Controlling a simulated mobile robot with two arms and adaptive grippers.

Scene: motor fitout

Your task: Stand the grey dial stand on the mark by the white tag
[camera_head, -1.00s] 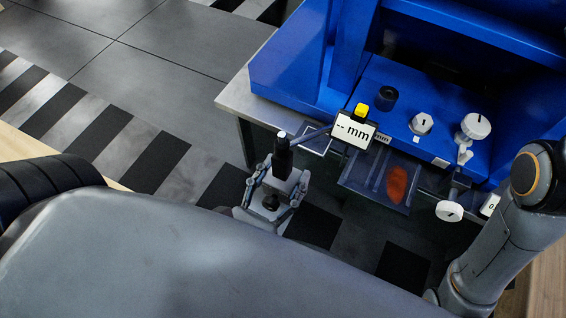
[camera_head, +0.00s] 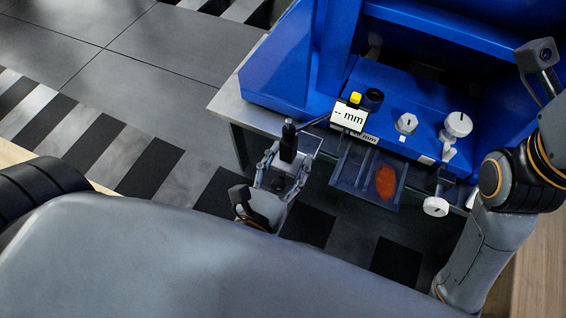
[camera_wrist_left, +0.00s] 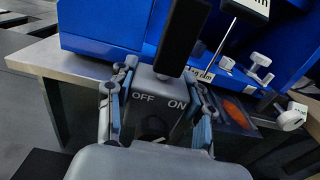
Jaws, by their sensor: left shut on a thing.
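The grey dial stand (camera_wrist_left: 155,87) has a block base lettered OFF and ON, a black post (camera_head: 289,143) and a slanting rod to a readout (camera_head: 349,116) showing "-- mm". My left gripper (camera_head: 283,173) is shut on the base, one finger on each side, also seen in the left wrist view (camera_wrist_left: 158,105). The stand looks upright, at the front edge of the grey bench (camera_head: 232,112); I cannot tell whether it touches. A white tag (camera_head: 366,138) lettered "mm" is on the blue machine's front, partly behind the readout. The mark cannot be made out.
The blue machine (camera_head: 278,82) stands on the bench, with white knobs (camera_head: 458,124) and a black cylinder (camera_head: 373,98). A clear tray (camera_head: 352,172) with a red-orange patch (camera_head: 386,182) juts out in front. My right arm is at the right.

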